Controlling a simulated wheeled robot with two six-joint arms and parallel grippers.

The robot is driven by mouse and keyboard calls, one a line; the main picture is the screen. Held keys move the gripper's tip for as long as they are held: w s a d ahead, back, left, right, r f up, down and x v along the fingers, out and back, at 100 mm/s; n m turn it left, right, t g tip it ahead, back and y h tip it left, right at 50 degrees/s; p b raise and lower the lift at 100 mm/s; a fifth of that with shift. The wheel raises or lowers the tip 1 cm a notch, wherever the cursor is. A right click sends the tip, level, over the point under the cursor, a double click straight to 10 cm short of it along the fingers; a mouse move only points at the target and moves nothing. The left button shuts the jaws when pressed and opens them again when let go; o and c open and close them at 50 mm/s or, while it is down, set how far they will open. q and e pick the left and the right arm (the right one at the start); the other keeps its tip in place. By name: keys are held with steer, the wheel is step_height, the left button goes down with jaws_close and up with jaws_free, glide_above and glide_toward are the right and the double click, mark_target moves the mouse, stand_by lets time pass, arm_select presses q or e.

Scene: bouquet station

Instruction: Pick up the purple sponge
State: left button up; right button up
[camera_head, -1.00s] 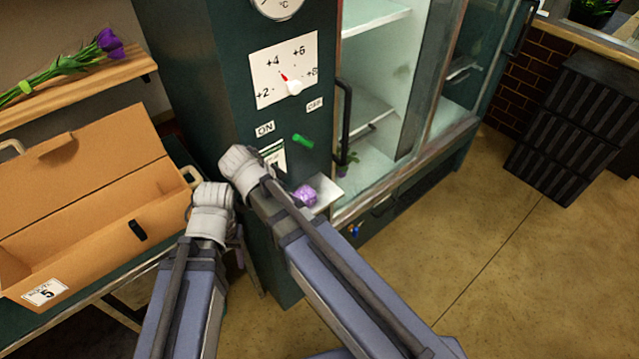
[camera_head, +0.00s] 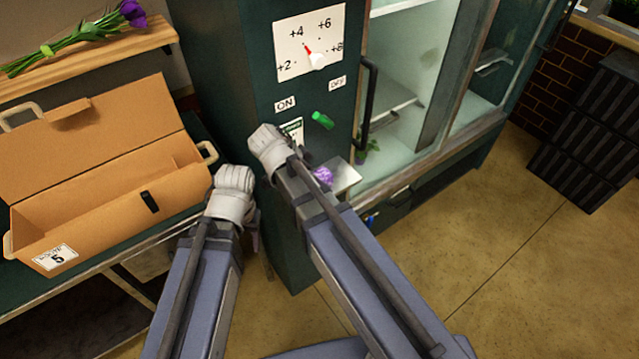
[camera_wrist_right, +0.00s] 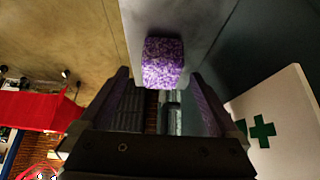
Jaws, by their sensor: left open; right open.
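The purple sponge (camera_head: 323,176) lies on a small white shelf (camera_head: 346,178) on the side of the green cabinet, partly covered by my right arm in the head view. In the right wrist view the speckled sponge (camera_wrist_right: 162,62) shows ahead, centred between the fingers of my right gripper (camera_wrist_right: 162,88). These fingers are open and empty, with the sponge beyond their tips. In the head view the right fingers are hidden behind the wrist. My left gripper (camera_head: 252,232) hangs to the left of the cabinet, away from the sponge; only a small part shows, and nothing is seen in it.
The cabinet wall (camera_head: 230,90) with a dial, ON and OFF labels and a green switch (camera_head: 323,120) rises beside the shelf. A door handle (camera_head: 368,105) stands out to the right. An open orange box (camera_head: 110,235) is left. Black crates (camera_head: 590,130) stand far right.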

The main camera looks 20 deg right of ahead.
mark_target(320, 175)
steer(key=b+x, duration=0.2)
steer(key=x, duration=0.1)
steer(key=shift+w+d+f, duration=0.1)
steer(key=shift+f, duration=0.2)
steer(key=shift+r, duration=0.1)
steer(key=shift+c, duration=0.2)
steer(key=c, duration=1.4)
steer(key=shift+d+r, duration=0.1)
steer(key=shift+r, duration=0.05)
